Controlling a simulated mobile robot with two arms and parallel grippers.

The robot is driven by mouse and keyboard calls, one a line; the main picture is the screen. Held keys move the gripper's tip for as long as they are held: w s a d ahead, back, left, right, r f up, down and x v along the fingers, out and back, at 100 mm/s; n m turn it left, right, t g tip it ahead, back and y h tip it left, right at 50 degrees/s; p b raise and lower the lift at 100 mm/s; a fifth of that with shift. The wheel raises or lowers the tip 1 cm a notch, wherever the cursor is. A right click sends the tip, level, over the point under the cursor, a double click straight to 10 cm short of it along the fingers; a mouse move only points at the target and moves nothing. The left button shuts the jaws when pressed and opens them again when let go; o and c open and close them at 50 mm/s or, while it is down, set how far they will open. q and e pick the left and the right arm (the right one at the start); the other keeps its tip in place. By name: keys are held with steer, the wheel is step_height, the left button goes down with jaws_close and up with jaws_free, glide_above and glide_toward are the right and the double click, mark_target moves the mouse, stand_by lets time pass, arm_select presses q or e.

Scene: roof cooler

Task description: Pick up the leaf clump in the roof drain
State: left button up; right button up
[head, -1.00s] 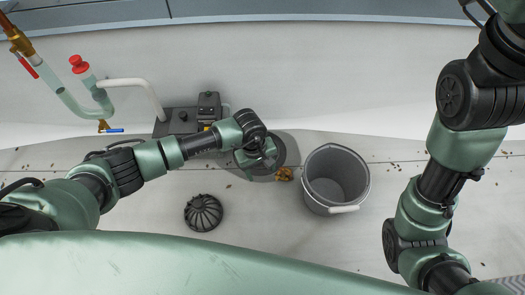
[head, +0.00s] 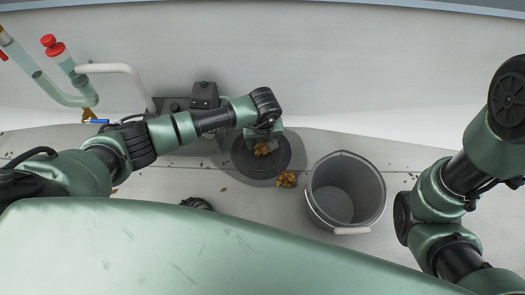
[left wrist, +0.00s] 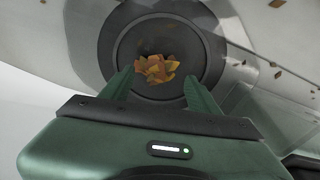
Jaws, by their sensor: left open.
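The leaf clump (head: 262,149) is a small brown-orange heap in the round dark roof drain (head: 246,164). It also shows in the left wrist view (left wrist: 157,69), inside the drain ring (left wrist: 205,50). My left gripper (head: 264,138) is over the drain, at its upper edge in the head view. Its two fingers (left wrist: 160,88) are open and empty, and in the left wrist view the clump appears between and just beyond their tips. Whether the fingers touch the clump I cannot tell. My right gripper is out of view; only parts of my right arm show.
A second leaf clump (head: 287,179) lies on the roof beside the drain. A grey bucket (head: 371,210) with a pale handle stands right of it. The drain's domed strainer (head: 197,203) is partly hidden at the front. Pipes with red caps (head: 48,41) and a wall stand behind.

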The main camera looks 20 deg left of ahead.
mark_target(262, 148)
arm_select(q)
step_height(262, 148, down, 4)
steer(key=shift+w+r+b, duration=0.15)
steer(key=shift+b, duration=1.05)
steer(key=shift+r, duration=0.1)
jaws_close()
